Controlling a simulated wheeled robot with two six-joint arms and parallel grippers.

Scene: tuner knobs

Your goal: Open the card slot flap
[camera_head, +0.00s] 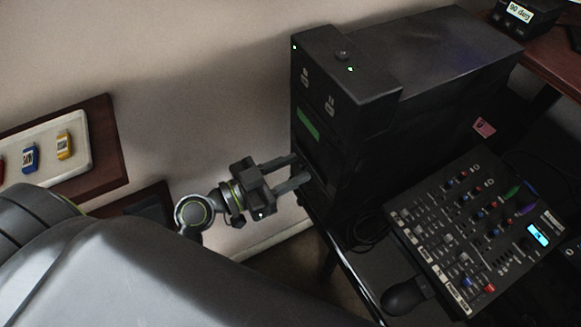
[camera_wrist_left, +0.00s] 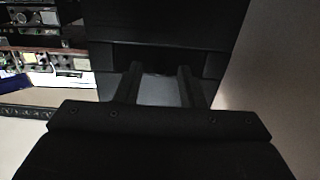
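A tall black cabinet (camera_head: 345,150) stands in the middle of the head view, with a green strip (camera_head: 308,125) on its front. The card slot flap cannot be clearly made out on the dark front. My left gripper (camera_head: 302,169) is at the lower part of that front, its two fingers apart and pointing at it. In the left wrist view, the fingers (camera_wrist_left: 160,68) have a clear gap with nothing held between them. A dark recessed band in the cabinet front (camera_wrist_left: 155,55) lies at the fingertips. Whether they touch it cannot be told. My right gripper is not in view.
A mixer with knobs and sliders (camera_head: 470,235) lies on the dark table to the right of the cabinet. A wooden shelf (camera_head: 105,150) with a pale tray (camera_head: 85,165) of small coloured items is at the left. Loose cable lies below the cabinet.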

